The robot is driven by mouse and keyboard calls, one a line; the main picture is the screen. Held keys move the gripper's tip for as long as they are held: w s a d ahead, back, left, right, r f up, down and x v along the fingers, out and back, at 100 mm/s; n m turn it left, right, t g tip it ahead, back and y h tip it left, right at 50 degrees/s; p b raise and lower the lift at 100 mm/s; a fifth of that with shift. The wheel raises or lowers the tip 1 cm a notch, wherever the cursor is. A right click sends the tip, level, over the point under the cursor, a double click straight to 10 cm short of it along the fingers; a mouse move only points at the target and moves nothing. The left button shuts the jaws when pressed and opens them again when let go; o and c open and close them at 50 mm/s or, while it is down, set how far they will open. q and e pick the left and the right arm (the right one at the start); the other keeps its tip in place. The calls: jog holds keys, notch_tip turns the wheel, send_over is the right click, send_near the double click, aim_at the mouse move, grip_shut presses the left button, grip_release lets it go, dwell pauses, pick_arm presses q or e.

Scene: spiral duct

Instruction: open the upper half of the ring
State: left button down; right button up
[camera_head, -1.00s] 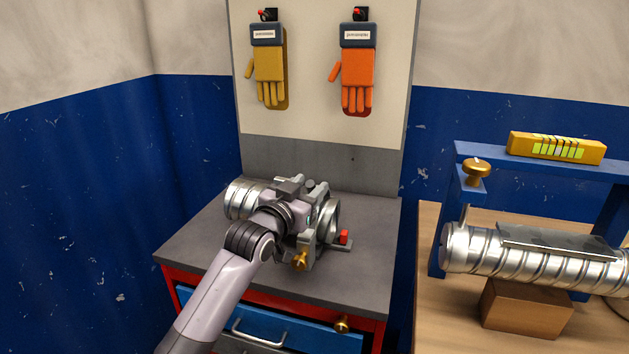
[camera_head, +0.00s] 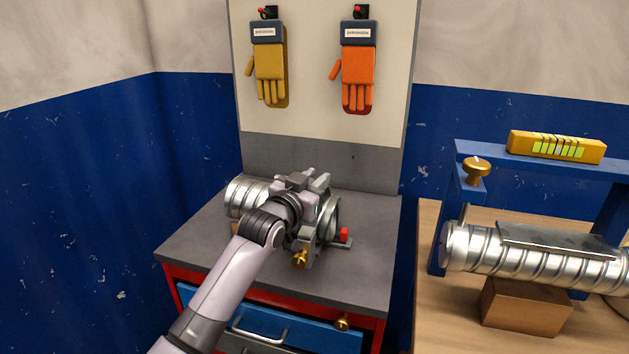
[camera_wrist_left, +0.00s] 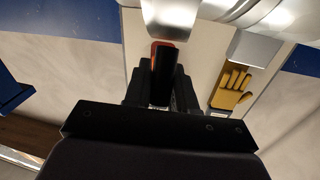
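The ring (camera_head: 330,222) is a grey metal clamp on the grey cabinet top, around or beside the end of a short ribbed silver duct (camera_head: 243,198). My left gripper (camera_head: 318,184) is at the ring's top, and my wrist hides much of the ring. In the left wrist view a dark bar-like handle (camera_wrist_left: 162,76) fills the gap between my left fingers, with a grey metal piece (camera_wrist_left: 170,14) just beyond it. The fingers look closed on this handle. How far the upper half is raised is hidden. My right gripper is not in view.
A brass knob (camera_head: 300,259) and a red block (camera_head: 344,235) sit by the ring. The cabinet top (camera_head: 368,280) is clear at front right. A wooden bench (camera_head: 430,300) at right holds a long spiral duct (camera_head: 530,262) under a blue frame (camera_head: 460,205). Gloves hang behind.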

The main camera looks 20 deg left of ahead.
pick_arm(q)
jog(key=shift+w, duration=0.1)
jog(key=shift+w+r+g, duration=0.55)
jog(key=shift+r+g, duration=0.05)
jog(key=shift+r, duration=0.05)
jog(key=shift+w+r+g+y, duration=0.3)
jog(key=shift+w+r+g, duration=0.45)
jog(key=shift+w+g, duration=0.25)
jog(key=shift+w+r+n+g, duration=0.2)
jog(key=shift+w+r+g, duration=0.1)
jog(key=shift+w+g, duration=0.3)
jog(key=shift+w+r+n+g, duration=0.25)
jog(key=shift+w+g, duration=0.25)
jog(key=shift+w, duration=0.15)
jog(key=shift+w+r+g, duration=0.2)
jog(key=shift+w+g, duration=0.5)
jog(key=shift+w, duration=0.3)
